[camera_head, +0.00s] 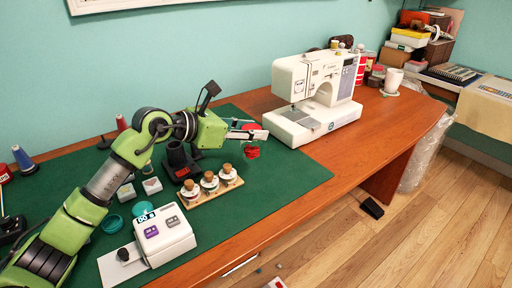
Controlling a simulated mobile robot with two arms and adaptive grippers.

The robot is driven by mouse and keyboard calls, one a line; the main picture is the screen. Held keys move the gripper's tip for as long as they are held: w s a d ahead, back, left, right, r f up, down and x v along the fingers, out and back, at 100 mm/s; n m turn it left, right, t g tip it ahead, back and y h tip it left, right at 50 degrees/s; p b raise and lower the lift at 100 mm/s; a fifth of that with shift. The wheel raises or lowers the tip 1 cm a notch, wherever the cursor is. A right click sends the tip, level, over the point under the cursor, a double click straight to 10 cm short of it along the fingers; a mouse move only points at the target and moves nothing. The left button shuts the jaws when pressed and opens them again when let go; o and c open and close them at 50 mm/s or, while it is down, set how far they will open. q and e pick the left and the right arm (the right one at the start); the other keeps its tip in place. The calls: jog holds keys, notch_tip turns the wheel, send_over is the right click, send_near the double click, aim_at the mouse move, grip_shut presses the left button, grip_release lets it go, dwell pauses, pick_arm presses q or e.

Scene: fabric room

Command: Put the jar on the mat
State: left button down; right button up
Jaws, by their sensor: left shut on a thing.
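My left gripper (254,134) is over the far right part of the green mat (276,179), its fingers pointing right. It is shut on a small red thing (251,153), which shows above and below the fingers. The fingers hide its middle, so I cannot tell whether it is the jar or whether it touches the mat. Three small corked jars stand in a row on a wooden tray (216,193) on the mat, nearer than the gripper. My right gripper is not in view.
A white sewing machine (315,95) stands right of the mat on the wooden table (372,138). A black holder (181,161) stands behind the corked jars. A white scale-like device (163,235) is at the front. The mat's right front part is clear.

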pick_arm(q)
jog(key=w+f, duration=0.1)
jog(key=f, duration=0.1)
jog(key=w+d+f, duration=0.1)
jog(key=f, duration=0.1)
jog(key=w+f, duration=0.1)
jog(key=f, duration=0.2)
jog(key=shift+d+b, duration=0.35)
jog(key=shift+w+f, duration=0.1)
jog(key=shift+f, duration=0.2)
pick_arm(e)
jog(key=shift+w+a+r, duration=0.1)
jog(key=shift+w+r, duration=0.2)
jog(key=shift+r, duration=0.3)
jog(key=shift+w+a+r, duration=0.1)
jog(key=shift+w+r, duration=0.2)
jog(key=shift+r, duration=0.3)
pick_arm(q)
jog(key=c, duration=1.4)
grip_release()
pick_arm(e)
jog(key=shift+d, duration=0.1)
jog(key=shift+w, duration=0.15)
